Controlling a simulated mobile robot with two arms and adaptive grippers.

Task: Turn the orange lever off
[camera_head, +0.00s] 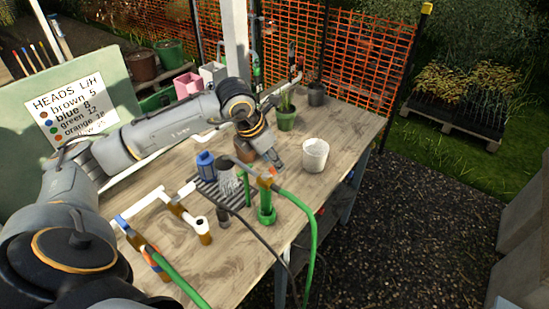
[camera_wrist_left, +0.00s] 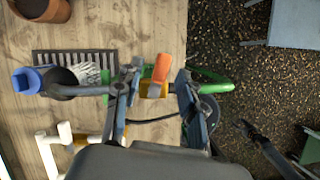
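The orange lever (camera_head: 268,171) sits on a brass valve above the green hose fitting at the bench's front edge. In the left wrist view the orange lever (camera_wrist_left: 163,68) stands above the brass piece (camera_wrist_left: 152,90). My left gripper (camera_head: 272,160) is over the valve, partly hiding it in the head view. In the left wrist view its two fingers (camera_wrist_left: 158,76) are spread, one on each side of the lever, with gaps visible. I cannot tell whether a finger touches the lever.
White pipework (camera_head: 150,201) lies left. A white pot (camera_head: 315,154) and a potted plant (camera_head: 286,118) stand to the right and behind. A green hose (camera_head: 313,232) hangs off the front edge.

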